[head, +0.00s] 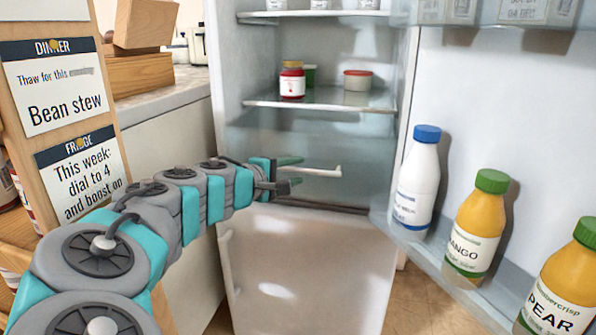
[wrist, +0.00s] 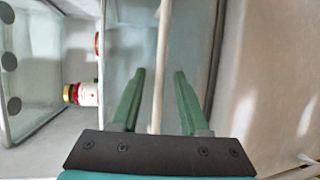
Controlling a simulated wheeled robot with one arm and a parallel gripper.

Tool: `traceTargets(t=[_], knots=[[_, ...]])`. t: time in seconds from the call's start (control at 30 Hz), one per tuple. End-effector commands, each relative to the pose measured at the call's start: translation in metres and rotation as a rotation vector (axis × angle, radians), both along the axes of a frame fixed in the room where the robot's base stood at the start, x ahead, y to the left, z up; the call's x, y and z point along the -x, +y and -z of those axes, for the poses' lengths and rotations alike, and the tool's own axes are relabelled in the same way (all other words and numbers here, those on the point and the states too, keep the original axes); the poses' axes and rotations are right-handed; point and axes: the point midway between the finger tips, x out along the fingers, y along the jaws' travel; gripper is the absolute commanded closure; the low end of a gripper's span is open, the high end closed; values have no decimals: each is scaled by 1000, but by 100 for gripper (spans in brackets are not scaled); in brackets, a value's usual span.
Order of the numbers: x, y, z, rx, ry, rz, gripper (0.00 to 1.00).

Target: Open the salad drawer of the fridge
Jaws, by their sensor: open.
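The salad drawer (head: 345,190) is at the bottom of the open fridge, with a pale, see-through front that also shows in the wrist view (wrist: 190,45). Its handle (head: 318,171) is a thin white bar. My gripper (head: 289,174) is open and empty at the left part of this bar. In the wrist view, the handle (wrist: 162,60) runs down between the two green fingers of my gripper (wrist: 158,75), with a gap on either side. I cannot tell how deep the bar sits between them. The drawer looks closed.
The fridge door (head: 497,65) stands open at right, its shelf holding a white bottle (head: 416,185) and juice bottles (head: 475,228). A red jar (head: 292,84) and tubs stand on the glass shelf (head: 335,99) above the drawer. A closed lower door (head: 315,265) is below.

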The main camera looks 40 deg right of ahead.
Motion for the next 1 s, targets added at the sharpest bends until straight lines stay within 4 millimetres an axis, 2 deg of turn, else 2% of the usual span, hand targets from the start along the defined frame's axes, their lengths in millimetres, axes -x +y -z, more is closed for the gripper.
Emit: traceTargets(t=[0.2,0.4,0.6,1.0], knots=[[9,32,-7,1,0,-3,55],[16,52,-11,0,1,-2,55],[18,58,-12,0,1,0,55],[18,58,-12,0,1,1,55]])
